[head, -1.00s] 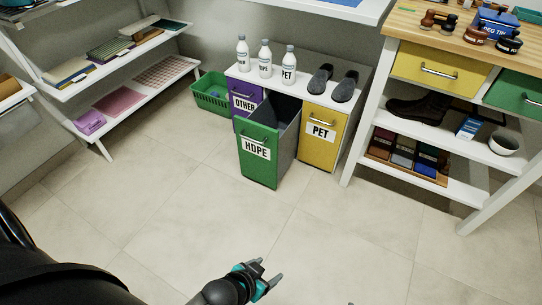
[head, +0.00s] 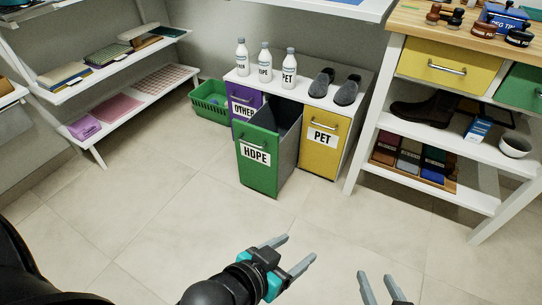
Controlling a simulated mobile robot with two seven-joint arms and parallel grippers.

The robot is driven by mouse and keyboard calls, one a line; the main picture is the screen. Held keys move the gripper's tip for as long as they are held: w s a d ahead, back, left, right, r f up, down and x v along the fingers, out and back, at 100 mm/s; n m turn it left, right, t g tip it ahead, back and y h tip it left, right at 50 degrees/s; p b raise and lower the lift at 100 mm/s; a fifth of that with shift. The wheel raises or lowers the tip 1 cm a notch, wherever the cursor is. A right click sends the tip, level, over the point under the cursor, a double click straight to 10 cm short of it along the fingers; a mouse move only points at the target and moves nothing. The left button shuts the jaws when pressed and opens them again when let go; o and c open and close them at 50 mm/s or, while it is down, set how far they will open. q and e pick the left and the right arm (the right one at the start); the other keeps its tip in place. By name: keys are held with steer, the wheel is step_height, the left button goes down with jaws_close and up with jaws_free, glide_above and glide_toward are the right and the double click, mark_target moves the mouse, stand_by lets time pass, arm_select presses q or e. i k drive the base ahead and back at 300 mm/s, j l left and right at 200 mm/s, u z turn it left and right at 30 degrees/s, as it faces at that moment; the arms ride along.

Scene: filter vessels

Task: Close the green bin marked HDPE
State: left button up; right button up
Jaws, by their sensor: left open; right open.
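The green bin marked HDPE (head: 257,167) is pulled out of the white cabinet, between the purple OTHER bin (head: 245,102) and the yellow PET bin (head: 322,145). Its dark open top shows behind its front, and a metal handle sits above its label. My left gripper (head: 294,250) is open and empty, low in the picture in front of the green bin and apart from it. My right gripper (head: 382,284) is open and empty at the bottom edge, right of the left one; only its fingers show.
White bottles (head: 265,60) and a pair of grey slippers (head: 334,86) stand on the cabinet top (head: 300,91). A green basket (head: 209,103) is left of the cabinet. A workbench with shelves (head: 450,142) stands at the right. The tiled floor before the bin is clear.

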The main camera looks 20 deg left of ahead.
mark_target(266, 145)
steer(key=i+j, duration=0.75)
steer(key=i, duration=0.25)
